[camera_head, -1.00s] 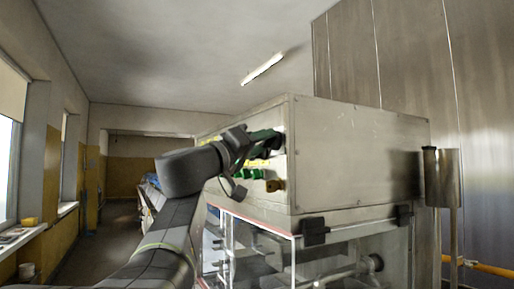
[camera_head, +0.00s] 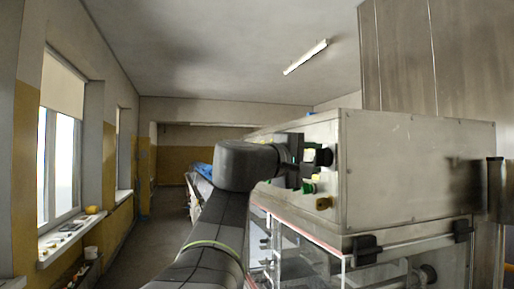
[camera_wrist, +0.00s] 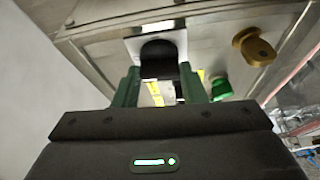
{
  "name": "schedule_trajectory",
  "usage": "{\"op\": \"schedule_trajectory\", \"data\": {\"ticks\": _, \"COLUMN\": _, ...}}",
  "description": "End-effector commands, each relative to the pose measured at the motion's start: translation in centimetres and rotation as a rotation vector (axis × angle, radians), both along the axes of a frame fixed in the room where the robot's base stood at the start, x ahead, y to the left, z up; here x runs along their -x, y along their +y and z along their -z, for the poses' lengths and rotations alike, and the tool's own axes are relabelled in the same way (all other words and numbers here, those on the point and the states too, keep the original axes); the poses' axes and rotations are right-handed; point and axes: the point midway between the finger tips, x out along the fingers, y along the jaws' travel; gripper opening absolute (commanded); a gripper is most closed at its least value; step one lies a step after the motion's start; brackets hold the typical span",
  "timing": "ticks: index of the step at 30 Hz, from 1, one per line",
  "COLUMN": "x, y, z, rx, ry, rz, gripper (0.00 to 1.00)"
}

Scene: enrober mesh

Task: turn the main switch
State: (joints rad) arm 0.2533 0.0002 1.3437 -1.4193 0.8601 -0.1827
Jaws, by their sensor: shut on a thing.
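The main switch is a black knob on a pale square plate (camera_wrist: 178,46) on the machine's control panel. In the wrist view the black knob (camera_wrist: 158,56) sits between the green fingers of my gripper (camera_wrist: 161,88), which is shut on it. In the head view the black knob (camera_head: 325,157) shows at the panel's upper right, with my gripper (camera_head: 313,157) against it from the left. My wrist hides part of the panel, and the knob's marking cannot be read.
A green button (camera_wrist: 221,89) and a brass-yellow knob (camera_wrist: 254,47) are close beside the gripper on the panel. The steel cabinet (camera_head: 415,170) stands above clear guard panels (camera_head: 300,255). A windowed wall (camera_head: 75,160) is at the left, with open floor (camera_head: 150,245) along it.

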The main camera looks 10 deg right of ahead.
Motion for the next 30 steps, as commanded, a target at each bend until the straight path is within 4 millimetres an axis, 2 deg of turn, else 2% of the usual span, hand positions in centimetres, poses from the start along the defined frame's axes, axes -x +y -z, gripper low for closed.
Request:
{"op": "schedule_trajectory", "data": {"ticks": 9, "x": -0.02, "y": 0.03, "z": -0.14, "rx": 0.008, "ry": 0.097, "rz": 0.000, "gripper": 0.15}}
{"op": "schedule_trajectory", "data": {"ticks": 23, "x": -0.01, "y": 0.00, "z": 0.00, "rx": 0.010, "ry": 0.112, "rz": 0.000, "gripper": 0.15}}
{"op": "schedule_trajectory", "data": {"ticks": 24, "x": -0.02, "y": 0.01, "z": 0.00, "rx": 0.010, "ry": 0.112, "rz": 0.000, "gripper": 0.40}}
{"op": "schedule_trajectory", "data": {"ticks": 27, "x": -0.02, "y": 0.01, "z": 0.00, "rx": 0.009, "ry": 0.111, "rz": 0.000, "gripper": 0.60}}
{"op": "schedule_trajectory", "data": {"ticks": 30, "x": -0.01, "y": 0.00, "z": -0.03, "rx": 0.009, "ry": 0.111, "rz": 0.000, "gripper": 0.60}}
